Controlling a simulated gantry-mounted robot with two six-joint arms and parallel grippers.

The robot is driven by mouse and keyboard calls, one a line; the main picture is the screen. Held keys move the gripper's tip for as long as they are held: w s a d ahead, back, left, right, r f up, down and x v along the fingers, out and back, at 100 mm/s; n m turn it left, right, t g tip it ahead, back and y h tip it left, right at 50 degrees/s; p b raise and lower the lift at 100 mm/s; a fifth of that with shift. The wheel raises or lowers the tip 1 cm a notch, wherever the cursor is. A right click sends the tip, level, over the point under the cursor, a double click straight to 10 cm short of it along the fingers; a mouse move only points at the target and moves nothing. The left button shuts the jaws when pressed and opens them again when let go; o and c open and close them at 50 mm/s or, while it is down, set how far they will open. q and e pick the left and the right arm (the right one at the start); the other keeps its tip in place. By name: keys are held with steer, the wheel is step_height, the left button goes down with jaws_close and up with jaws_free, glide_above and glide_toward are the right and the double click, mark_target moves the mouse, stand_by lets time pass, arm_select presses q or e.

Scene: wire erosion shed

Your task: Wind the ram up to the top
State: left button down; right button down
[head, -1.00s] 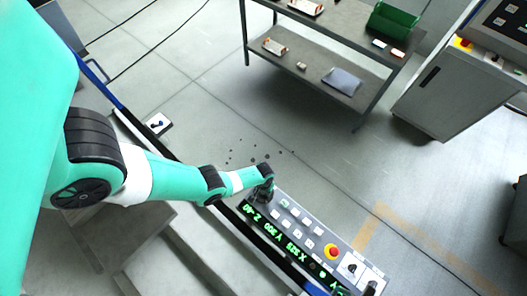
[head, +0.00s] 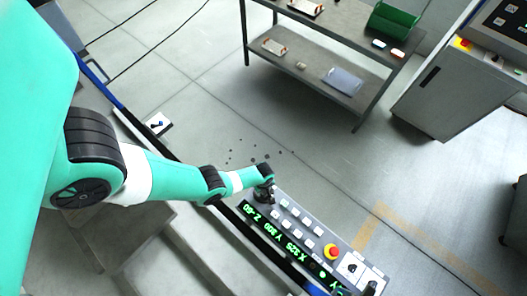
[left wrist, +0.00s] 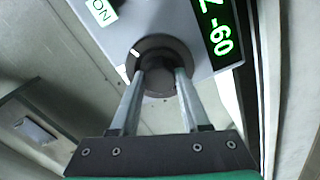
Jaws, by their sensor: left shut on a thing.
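A grey control panel (head: 303,221) with several pale buttons, a red button and a green display runs diagonally in the lower middle of the head view. A dark round knob (left wrist: 163,47) sits at the panel's end beside the Z reading (left wrist: 217,32), which shows -60. My left gripper (left wrist: 161,76) is shut on the knob, with one finger on each side of it. In the head view the left gripper (head: 265,190) is at the panel's upper left end and largely covers the knob. The ram cannot be made out. My right gripper is not in view.
A red emergency button (head: 332,251) and black switches stand toward the panel's right end. A metal shelf table (head: 350,40) with small parts and a green bin (head: 393,18) stands at the back. A grey cabinet (head: 445,95) is at the right. Open floor lies between.

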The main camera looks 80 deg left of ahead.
arm_select(q)
steer(key=n, duration=1.3)
steer(key=shift+n, duration=0.3)
stand_by(0.3)
steer(key=shift+c, duration=1.9)
jaws_free()
